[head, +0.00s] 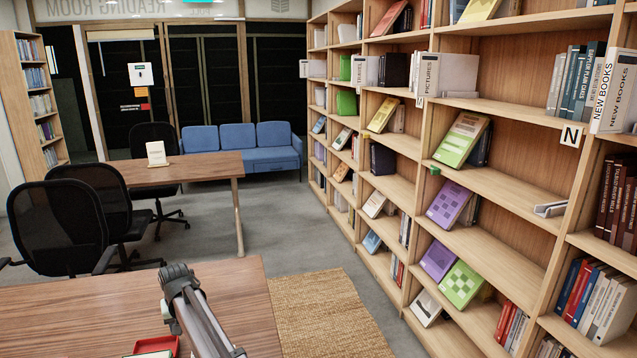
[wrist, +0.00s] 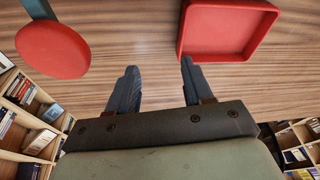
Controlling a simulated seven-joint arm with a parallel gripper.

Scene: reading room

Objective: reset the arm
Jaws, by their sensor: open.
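My gripper (wrist: 159,66) is open in the wrist view, its two dark fingers apart with only wood-grain table top (wrist: 145,35) seen between them. Nothing is held. In the head view my arm rises over the near wooden table (head: 90,305); my fingers cannot be made out there.
A red tray (wrist: 230,55) lies beyond the right finger. A red disc (wrist: 52,50) with a teal bar is at upper left. Tall bookshelves (head: 500,180) line the right. Chairs (head: 62,225), a second table (head: 190,168) and a blue sofa (head: 240,160) stand behind.

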